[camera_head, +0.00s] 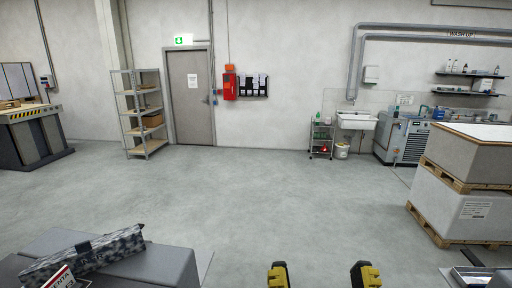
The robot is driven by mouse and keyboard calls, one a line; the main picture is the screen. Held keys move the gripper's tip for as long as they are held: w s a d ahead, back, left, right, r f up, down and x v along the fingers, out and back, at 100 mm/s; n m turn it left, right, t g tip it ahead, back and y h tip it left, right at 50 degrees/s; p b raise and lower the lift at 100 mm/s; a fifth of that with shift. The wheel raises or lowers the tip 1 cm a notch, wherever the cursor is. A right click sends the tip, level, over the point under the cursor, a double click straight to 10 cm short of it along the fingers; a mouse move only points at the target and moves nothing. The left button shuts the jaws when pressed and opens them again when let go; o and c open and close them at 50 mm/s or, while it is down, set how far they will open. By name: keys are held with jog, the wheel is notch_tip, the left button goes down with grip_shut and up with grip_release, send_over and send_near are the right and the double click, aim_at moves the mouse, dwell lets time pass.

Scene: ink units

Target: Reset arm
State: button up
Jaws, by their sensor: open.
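My gripper (322,278) shows at the bottom edge of the head view, right of centre. Its two yellow and black fingertips stand wide apart, with only bare grey floor visible between them. It is open and empty. The rest of my arm is below the frame and hidden.
A grey unit (165,268) with a speckled bar (85,255) and a labelled item (60,280) is at the lower left. Stacked pallets (462,215) stand at the right. Shelving (143,112), a door (190,97) and a sink (356,121) line the far wall. The middle floor is clear.

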notch_tip(320, 180, up, 29)
jog(key=p, duration=2.6)
jog(key=shift+r, duration=0.15)
